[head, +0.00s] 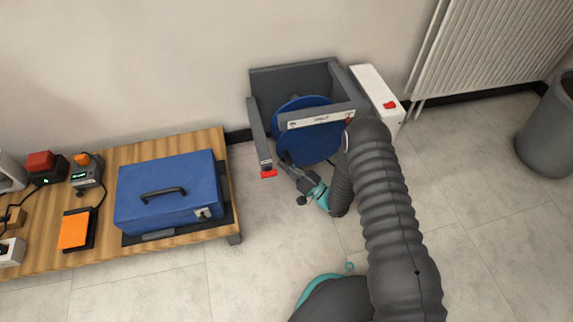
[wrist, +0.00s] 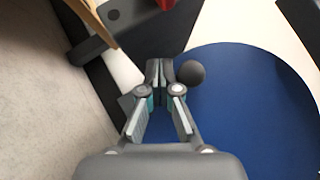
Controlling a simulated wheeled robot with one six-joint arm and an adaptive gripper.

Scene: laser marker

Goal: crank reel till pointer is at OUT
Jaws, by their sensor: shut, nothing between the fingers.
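The reel is a blue disc (head: 318,146) inside a grey frame (head: 290,78) standing on the floor by the wall. It fills the right of the wrist view (wrist: 255,115). A white scale strip (head: 318,118) runs across the frame's front bar, with a small red mark (head: 348,120) near its right end; its lettering is too small to read. My gripper (head: 285,161) is at the front left of the disc. In the wrist view my gripper (wrist: 160,68) is shut and empty, with a dark round knob (wrist: 192,73) just right of its fingertips. Whether they touch is unclear.
A wooden bench (head: 222,150) at left carries a blue case (head: 168,191), an orange pad (head: 76,231) and a red button box (head: 40,163). A white post with a red piece (head: 390,105) stands right of the reel. A radiator (head: 500,40) and grey bin (head: 550,130) are further right.

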